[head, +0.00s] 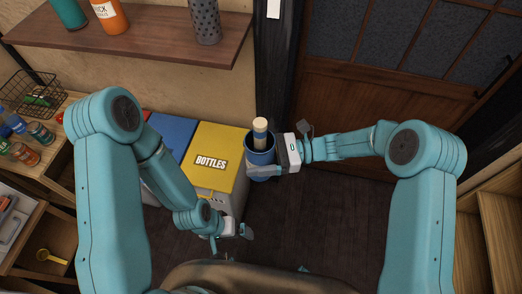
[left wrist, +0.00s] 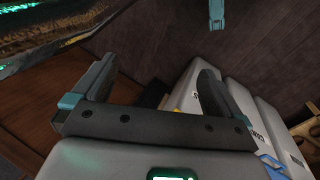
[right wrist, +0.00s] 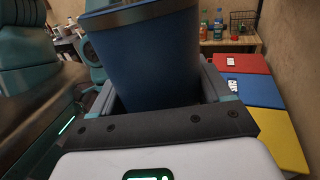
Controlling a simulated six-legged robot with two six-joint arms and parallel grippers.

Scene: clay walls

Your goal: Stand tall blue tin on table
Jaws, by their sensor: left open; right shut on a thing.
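The tall blue tin (head: 258,171) is in the middle of the head view, off the floor and roughly upright. A cream-topped cylinder (head: 260,128) sticks up out of its opening. My right gripper (head: 272,160) is shut on the tin's side. In the right wrist view the tin (right wrist: 148,60) fills the space between the fingers, with a grey metal rim at its top. My left gripper (head: 238,232) is open and empty, low in the head view; its spread fingers show in the left wrist view (left wrist: 150,85).
A yellow-lidded bottles bin (head: 216,150) and a blue-lidded bin (head: 172,133) stand left of the tin. A wooden table (head: 58,130) at far left holds bottles and a wire basket (head: 33,92). A wall shelf (head: 150,45) hangs above. A door (head: 385,90) is behind; dark floor (head: 290,225) is clear.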

